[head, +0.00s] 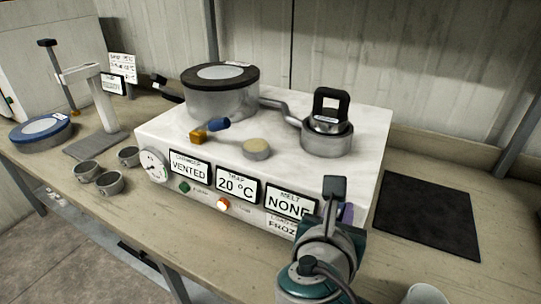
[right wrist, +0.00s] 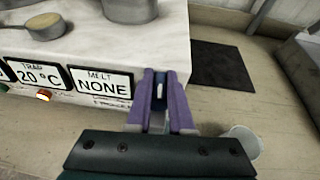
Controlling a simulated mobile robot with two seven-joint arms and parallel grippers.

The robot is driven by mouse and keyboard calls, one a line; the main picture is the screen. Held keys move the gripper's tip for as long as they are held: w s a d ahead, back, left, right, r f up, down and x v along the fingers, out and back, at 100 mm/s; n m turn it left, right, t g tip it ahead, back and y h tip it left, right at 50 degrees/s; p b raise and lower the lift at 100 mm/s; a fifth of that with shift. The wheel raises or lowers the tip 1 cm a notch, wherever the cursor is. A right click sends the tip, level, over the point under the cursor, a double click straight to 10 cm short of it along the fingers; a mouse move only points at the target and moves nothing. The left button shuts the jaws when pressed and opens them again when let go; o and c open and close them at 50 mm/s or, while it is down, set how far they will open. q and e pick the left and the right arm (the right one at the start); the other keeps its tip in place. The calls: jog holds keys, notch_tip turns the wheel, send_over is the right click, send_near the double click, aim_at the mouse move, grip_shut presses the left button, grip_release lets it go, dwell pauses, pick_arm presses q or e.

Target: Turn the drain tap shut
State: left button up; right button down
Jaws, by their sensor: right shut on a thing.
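My right gripper (head: 345,214) is at the front right of the white apparatus (head: 365,140), beside the "MELT NONE" display. A small brass valve with a blue lever (head: 207,131) sits on top of the apparatus. My left gripper is not in view.
A lidded pot (head: 220,95) and a smaller pot (head: 327,139) stand on top, joined by a pipe. A white cup (head: 426,293) stands below right of the gripper. A black mat (head: 428,215) lies right. Several metal cups (head: 109,183) stand left.

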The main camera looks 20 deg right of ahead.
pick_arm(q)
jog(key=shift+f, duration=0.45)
pick_arm(e)
jog(key=shift+m+g+h, duration=0.3)
jog(key=shift+m+g, duration=0.2)
jog(key=c, duration=0.8)
grip_release()
